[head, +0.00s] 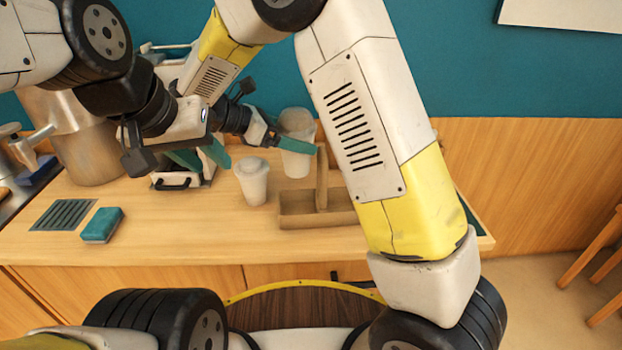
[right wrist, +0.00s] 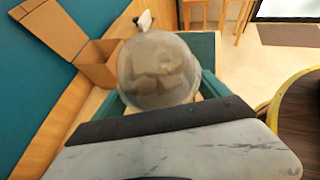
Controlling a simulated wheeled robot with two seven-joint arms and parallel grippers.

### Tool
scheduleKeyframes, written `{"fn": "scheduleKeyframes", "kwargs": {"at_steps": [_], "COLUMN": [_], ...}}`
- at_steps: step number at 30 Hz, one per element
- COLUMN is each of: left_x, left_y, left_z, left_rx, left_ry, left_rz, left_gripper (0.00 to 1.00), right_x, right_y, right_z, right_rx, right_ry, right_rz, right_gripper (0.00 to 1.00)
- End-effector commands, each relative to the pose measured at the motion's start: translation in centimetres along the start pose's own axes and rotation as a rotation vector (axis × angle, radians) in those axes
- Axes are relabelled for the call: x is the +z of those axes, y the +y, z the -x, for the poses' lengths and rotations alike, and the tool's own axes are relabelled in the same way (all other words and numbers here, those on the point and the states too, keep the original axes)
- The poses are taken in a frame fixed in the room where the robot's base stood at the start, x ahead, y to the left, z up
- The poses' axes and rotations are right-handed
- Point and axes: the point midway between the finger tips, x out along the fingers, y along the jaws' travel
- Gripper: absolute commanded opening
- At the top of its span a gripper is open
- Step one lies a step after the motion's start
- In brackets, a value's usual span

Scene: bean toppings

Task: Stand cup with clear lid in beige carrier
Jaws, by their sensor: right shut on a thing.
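The cup with the clear domed lid (head: 297,165) is upright behind and left of the beige carrier (head: 290,221) in the head view. My right gripper (head: 297,146) is shut on this cup, with a teal finger across its upper part. I cannot tell whether its base touches the counter. My left gripper (head: 200,158) is open and empty, left of the cups.
A white lidded cup (head: 252,182) stands just left of the carrier. A teal sponge (head: 102,225) and a dark drain grate (head: 63,214) are at the left. A large metal pot (head: 88,150) stands behind them. The front middle of the counter is clear.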

Motion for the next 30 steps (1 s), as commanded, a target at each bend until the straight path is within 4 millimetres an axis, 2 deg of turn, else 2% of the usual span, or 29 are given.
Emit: {"fn": "scheduleKeyframes", "kwargs": {"at_steps": [1,6,10,11,12,13,15,19,26,30], "left_x": [0.0,0.0,0.0,0.0,0.0,0.0,0.0,0.0,0.0,0.0], "left_y": [0.0,0.0,0.0,0.0,0.0,0.0,0.0,0.0,0.0,0.0], "left_z": [0.0,0.0,0.0,0.0,0.0,0.0,0.0,0.0,0.0,0.0], "left_rx": [0.0,0.0,0.0,0.0,0.0,0.0,0.0,0.0,0.0,0.0], "left_ry": [0.0,0.0,0.0,0.0,0.0,0.0,0.0,0.0,0.0,0.0], "left_rz": [0.0,0.0,0.0,0.0,0.0,0.0,0.0,0.0,0.0,0.0], "left_gripper": [0.36,0.36,0.36,0.36,0.36,0.36,0.36,0.36,0.36,0.36], "right_x": [-1.3,-5.3,-7.6,-8.0,-8.4,-8.6,-8.9,-9.8,-12.7,-12.9], "right_y": [0.0,0.0,0.0,0.0,0.0,0.0,0.0,0.0,0.0,0.0], "right_z": [-0.8,-3.0,-4.2,-4.4,-4.6,-4.8,-4.9,-5.4,-7.0,-7.1], "right_rx": [-0.003,-0.002,-0.002,-0.001,-0.001,-0.001,-0.001,-0.001,-0.001,0.0], "right_ry": [-0.003,-0.003,-0.002,-0.001,-0.001,-0.002,-0.002,-0.002,-0.001,0.0], "right_rz": [0.006,0.004,0.003,0.002,0.0,0.0,0.0,0.0,0.001,-0.003], "right_gripper": [0.63,0.63,0.63,0.62,0.56,0.54,0.39,0.38,0.38,0.38]}}
